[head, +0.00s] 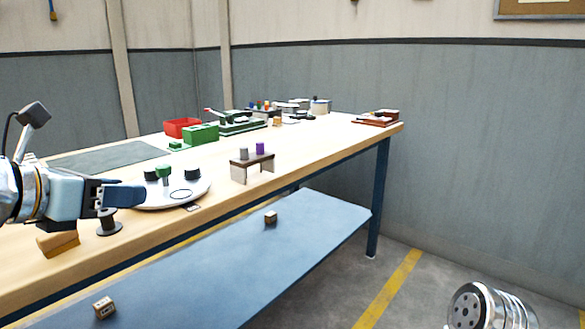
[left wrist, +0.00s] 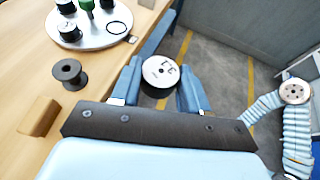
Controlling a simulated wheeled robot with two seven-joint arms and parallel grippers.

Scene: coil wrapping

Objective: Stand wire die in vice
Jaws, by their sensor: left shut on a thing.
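My left gripper (head: 128,195) shows at the left of the head view, over the front edge of the bench. In the left wrist view the left gripper (left wrist: 162,78) is shut on a round black piece with a white marked face and a small centre hole, which looks like the wire die (left wrist: 159,70). The die is clear of the bench; in the head view I cannot make it out. A small red device (head: 376,118) stands at the bench's far right end, and a green one with a red handle (head: 238,123) at the back; I cannot tell which is the vice.
A round white tray (head: 172,194) holds black and green pieces. A dark spool (head: 109,222) and wooden block (head: 58,243) are near the gripper. A small stand (head: 252,162) carries grey and purple cylinders. A red bin (head: 182,127) is behind. The bench's right part is mostly clear.

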